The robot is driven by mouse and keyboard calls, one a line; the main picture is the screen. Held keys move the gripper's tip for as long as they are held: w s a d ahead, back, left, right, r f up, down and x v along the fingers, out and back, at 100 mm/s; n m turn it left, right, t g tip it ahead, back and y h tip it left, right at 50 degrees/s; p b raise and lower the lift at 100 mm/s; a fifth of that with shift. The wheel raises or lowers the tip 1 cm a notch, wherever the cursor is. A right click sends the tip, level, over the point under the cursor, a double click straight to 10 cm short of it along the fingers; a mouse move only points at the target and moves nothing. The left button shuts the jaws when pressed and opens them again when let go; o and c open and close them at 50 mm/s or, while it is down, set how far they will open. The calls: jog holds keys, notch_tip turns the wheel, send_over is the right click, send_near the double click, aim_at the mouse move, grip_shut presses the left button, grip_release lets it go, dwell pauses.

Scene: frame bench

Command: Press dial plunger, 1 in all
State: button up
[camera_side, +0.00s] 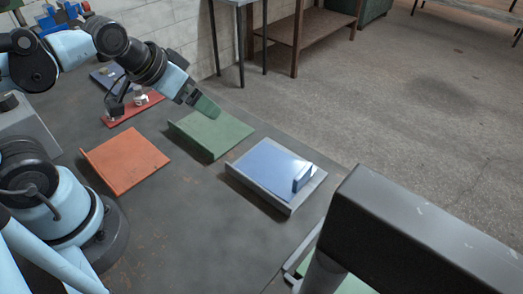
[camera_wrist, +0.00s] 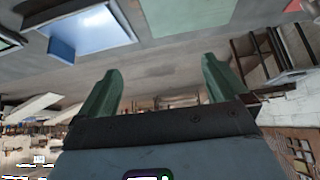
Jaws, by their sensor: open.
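My gripper (camera_side: 205,106) is held above the far edge of the green panel in the side view. In the wrist view its two green fingers (camera_wrist: 161,66) stand wide apart with nothing between them. A small red base (camera_side: 128,111) at the back left of the bench carries a dark upright part (camera_side: 114,104) and a small pale fitting (camera_side: 140,98). This may be the dial and its plunger, but they are too small to tell apart. My gripper is to the right of it and apart from it. The wrist view does not clearly show the dial.
An orange panel (camera_side: 127,160), a green panel (camera_side: 212,136) and a blue panel (camera_side: 266,160) with an upright blue block (camera_side: 302,177) lie on the dark bench (camera_side: 185,215). The blue panel (camera_wrist: 90,28) and green panel (camera_wrist: 185,16) also show in the wrist view.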

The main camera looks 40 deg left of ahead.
jog(key=shift+s+a+f, duration=0.15)
jog(key=shift+a+f, duration=0.15)
grip_shut()
dwell(0.5)
dwell(1.1)
